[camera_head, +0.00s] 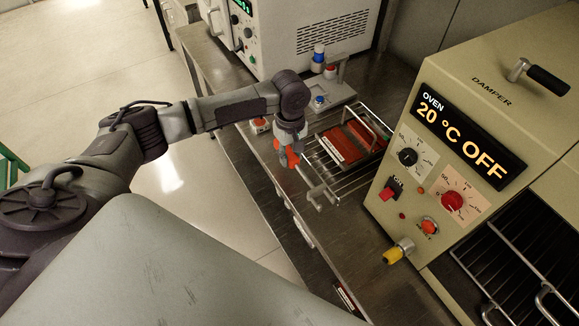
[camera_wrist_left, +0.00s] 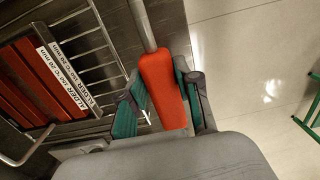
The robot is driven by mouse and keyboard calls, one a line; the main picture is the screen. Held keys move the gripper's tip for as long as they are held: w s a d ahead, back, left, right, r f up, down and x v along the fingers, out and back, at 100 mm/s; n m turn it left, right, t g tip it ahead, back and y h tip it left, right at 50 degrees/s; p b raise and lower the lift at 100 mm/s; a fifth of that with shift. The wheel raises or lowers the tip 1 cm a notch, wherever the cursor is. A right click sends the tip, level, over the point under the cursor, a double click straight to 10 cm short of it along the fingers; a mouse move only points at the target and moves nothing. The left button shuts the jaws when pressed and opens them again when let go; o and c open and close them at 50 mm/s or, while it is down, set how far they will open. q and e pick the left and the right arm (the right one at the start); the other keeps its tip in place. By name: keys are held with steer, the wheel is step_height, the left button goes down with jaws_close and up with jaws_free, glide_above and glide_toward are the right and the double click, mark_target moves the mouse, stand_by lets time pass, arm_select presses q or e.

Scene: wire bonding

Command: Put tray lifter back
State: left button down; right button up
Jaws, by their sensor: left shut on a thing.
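The tray lifter shows in the left wrist view as an orange-red handle (camera_wrist_left: 160,85) with a grey metal rod running up from it. My left gripper (camera_wrist_left: 166,100) is shut around this handle, one finger on each side. In the head view my left gripper (camera_head: 288,154) is over the bench's front edge, just left of the wire rack (camera_head: 326,168), with a bit of the orange handle (camera_head: 280,148) showing. The rod's far end is out of the wrist view, and I cannot make it out in the head view.
Red-brown strips with a white label (camera_head: 331,149) lie on the wire rack. A small stand (camera_head: 325,102) with blue and red knobs is behind it. The beige oven (camera_head: 470,110) reads 20 °C OFF, right of the rack. Open floor (camera_head: 170,190) lies left of the bench.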

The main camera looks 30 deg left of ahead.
mark_target(291, 174)
arm_select(q)
steer(key=shift+f, duration=2.85)
steer(key=shift+f, duration=0.15)
steer(key=c, duration=0.8)
jaws_free()
step_height(291, 174, up, 12)
steer(key=shift+w+a+r+b, duration=0.1)
steer(key=shift+w+r+b, duration=0.05)
steer(key=shift+b, duration=0.35)
